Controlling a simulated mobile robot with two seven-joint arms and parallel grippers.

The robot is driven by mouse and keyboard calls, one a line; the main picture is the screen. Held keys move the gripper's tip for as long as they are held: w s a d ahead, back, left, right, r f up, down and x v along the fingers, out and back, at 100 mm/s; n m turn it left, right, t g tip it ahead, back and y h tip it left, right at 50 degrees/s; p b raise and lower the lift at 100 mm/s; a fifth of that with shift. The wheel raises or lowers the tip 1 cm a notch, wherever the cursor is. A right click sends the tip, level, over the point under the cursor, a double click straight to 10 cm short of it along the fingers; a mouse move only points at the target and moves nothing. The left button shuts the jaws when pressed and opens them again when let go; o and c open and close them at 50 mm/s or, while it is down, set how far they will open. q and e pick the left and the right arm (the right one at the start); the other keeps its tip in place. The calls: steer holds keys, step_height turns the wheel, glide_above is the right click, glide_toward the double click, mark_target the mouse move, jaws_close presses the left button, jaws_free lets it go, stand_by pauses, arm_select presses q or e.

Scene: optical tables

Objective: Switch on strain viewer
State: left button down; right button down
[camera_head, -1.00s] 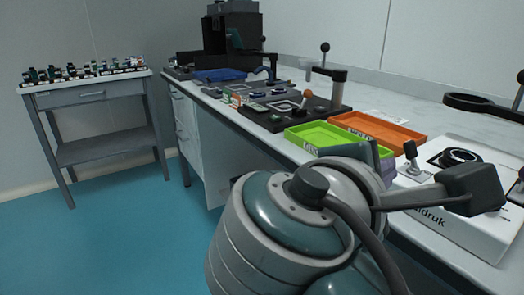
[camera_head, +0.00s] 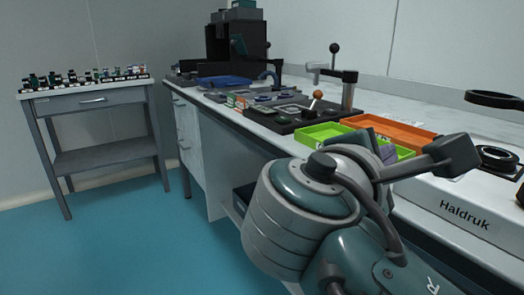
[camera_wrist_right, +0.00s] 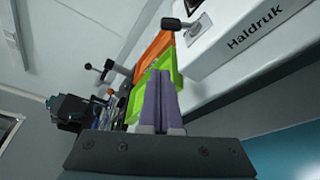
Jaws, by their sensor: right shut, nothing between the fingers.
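A white box marked "Haldruk" (camera_head: 466,213) stands on the bench at the right, partly hidden by my right arm. It has a dark round part (camera_head: 497,154) on top, with a black ring (camera_head: 492,99) above it. I cannot tell for sure that this is the strain viewer. The box also shows at the top right of the wrist view (camera_wrist_right: 240,62), with a dark lever (camera_wrist_right: 182,24) on it. My right gripper (camera_head: 386,152) has purple fingers, shut and empty (camera_wrist_right: 160,74), pointing towards the trays, apart from the box. My left gripper is not in view.
A green tray (camera_head: 318,132) and an orange tray (camera_head: 400,133) lie left of the box. Behind them are a black board with an orange-knobbed lever (camera_head: 317,95) and a dark machine (camera_head: 236,40). A side table (camera_head: 100,92) stands left; blue floor is clear.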

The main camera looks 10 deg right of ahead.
steer(key=b+x, duration=0.1)
steer(key=x, duration=0.5)
steer(key=s, duration=0.1)
steer(key=s+d+r+p, duration=0.1)
steer(key=shift+s+r, duration=0.25)
steer(key=shift+r, duration=0.1)
steer(key=shift+s+d+r, duration=0.1)
steer(key=shift+s+r, duration=0.15)
steer(key=shift+s, duration=0.1)
steer(key=shift+d, duration=0.1)
